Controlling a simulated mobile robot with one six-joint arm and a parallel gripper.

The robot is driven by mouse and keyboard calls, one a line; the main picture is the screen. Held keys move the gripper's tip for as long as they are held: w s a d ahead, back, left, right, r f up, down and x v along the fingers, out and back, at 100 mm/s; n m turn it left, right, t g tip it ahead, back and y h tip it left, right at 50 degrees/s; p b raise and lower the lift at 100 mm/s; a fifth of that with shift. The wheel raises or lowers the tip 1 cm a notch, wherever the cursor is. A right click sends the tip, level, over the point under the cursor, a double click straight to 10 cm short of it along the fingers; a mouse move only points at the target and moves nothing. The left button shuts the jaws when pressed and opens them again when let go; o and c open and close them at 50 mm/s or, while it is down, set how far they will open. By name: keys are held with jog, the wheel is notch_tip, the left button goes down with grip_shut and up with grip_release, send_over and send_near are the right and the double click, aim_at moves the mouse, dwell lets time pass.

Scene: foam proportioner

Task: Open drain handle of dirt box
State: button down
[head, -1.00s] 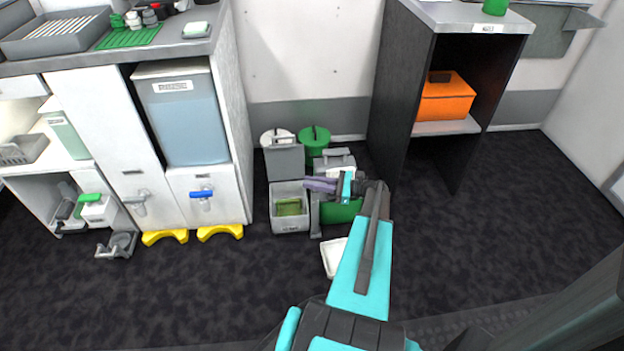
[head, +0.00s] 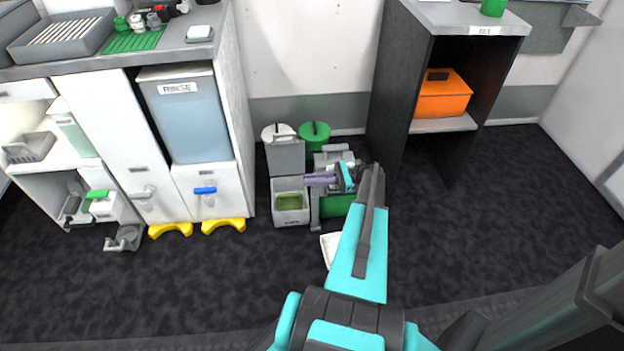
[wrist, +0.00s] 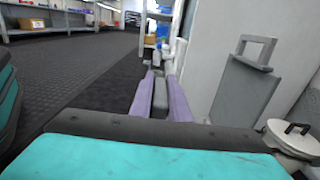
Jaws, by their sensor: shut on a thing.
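My gripper (head: 318,179), with purple fingers, is low near the floor at the right rim of a small grey box (head: 291,217). In the wrist view its fingers are shut on a grey piece (wrist: 160,96). I cannot tell whether this piece is the drain handle. The grey box has its lid (head: 286,155) raised upright and something green (head: 290,201) inside. Its front label is too small to read, so I cannot tell if it is the dirt box. The raised lid stands to the right of the fingers in the wrist view (wrist: 243,88).
A white round lid (head: 275,132) and a green one (head: 315,136) stand behind the box. A cabinet with a blue-handled tap (head: 204,190) is to the left. A dark shelf unit with an orange box (head: 443,94) is to the right. Open floor lies in front.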

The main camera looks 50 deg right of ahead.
jog(key=c, duration=1.7)
grip_release()
